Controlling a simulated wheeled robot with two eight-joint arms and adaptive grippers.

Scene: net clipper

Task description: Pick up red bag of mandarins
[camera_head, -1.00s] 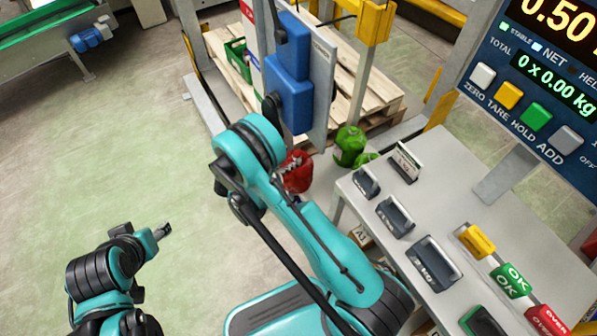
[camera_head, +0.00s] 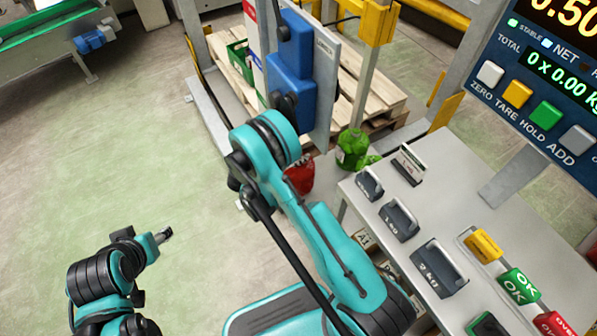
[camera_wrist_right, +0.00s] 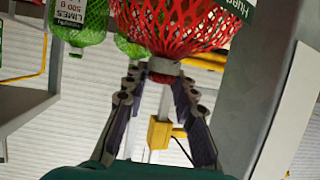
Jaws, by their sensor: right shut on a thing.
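The red net bag of mandarins (camera_head: 301,178) shows in the head view behind my right arm, which hides part of it. In the right wrist view, the red net (camera_wrist_right: 178,25) fills the top of the picture. The fingers of my right gripper (camera_wrist_right: 163,72) are closed at the gathered, clipped end of this bag. In the head view, my right gripper is mostly hidden behind my own arm. My left gripper (camera_head: 163,236) is over the open floor at the lower left, away from the bag. Its fingers are too small to judge.
A green net of limes (camera_head: 352,149) hangs or sits right of the red bag; the wrist view shows its label upside down. A grey table (camera_head: 455,185) with several weights is at right. A blue box (camera_head: 290,75) and wooden pallet (camera_head: 368,95) stand behind. Floor at left is clear.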

